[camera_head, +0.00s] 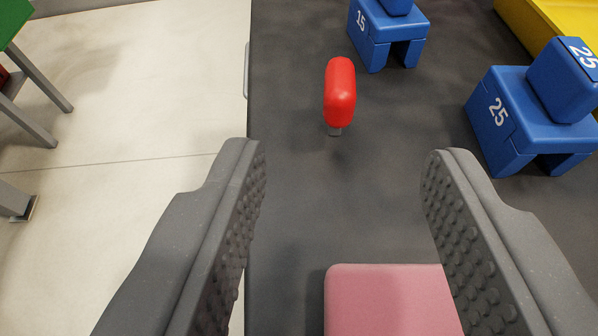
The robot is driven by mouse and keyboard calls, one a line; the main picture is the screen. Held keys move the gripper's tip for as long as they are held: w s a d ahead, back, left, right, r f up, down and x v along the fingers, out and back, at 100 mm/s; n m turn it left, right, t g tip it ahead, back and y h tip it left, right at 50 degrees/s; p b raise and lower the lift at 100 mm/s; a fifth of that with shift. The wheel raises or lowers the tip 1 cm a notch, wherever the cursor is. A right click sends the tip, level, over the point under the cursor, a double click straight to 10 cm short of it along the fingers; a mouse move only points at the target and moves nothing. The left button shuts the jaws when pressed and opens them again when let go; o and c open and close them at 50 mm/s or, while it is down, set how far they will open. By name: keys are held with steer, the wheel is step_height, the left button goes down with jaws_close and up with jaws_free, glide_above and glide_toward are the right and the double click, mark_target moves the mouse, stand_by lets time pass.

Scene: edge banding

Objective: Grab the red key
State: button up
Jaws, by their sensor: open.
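The red key (340,92) stands upright on a dark grey surface (300,210), with a rounded red handle and a short grey stub at its lower end. It is in the upper middle of the view. My gripper (342,165) is open and empty, with its two grey studded fingers wide apart. The key appears ahead of the fingertips, between their lines and a little toward the left one. Neither finger touches it.
Blue blocks marked 15 (376,38) and 25 (502,112) stand right of the key. A yellow object (540,22) is at the top right. A pink block (385,300) lies at the bottom between the fingers. The grey surface's left edge borders a pale floor (140,120).

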mark_target(342, 74)
steer(key=x, duration=0.4)
steer(key=b+x, duration=0.1)
steer(key=x, duration=0.2)
steer(key=shift+w+a+f, duration=0.1)
steer(key=shift+w+f, duration=0.15)
steer(key=shift+f, duration=0.1)
steer(key=shift+d+b+x, duration=0.15)
steer(key=shift+b+x, duration=0.15)
steer(key=shift+x, duration=1.25)
steer(key=shift+d+b+x, duration=0.1)
steer(key=shift+b+x, duration=0.15)
steer(key=shift+x, duration=1.25)
steer(key=shift+s, duration=0.1)
steer(key=shift+c, duration=0.3)
jaws_close()
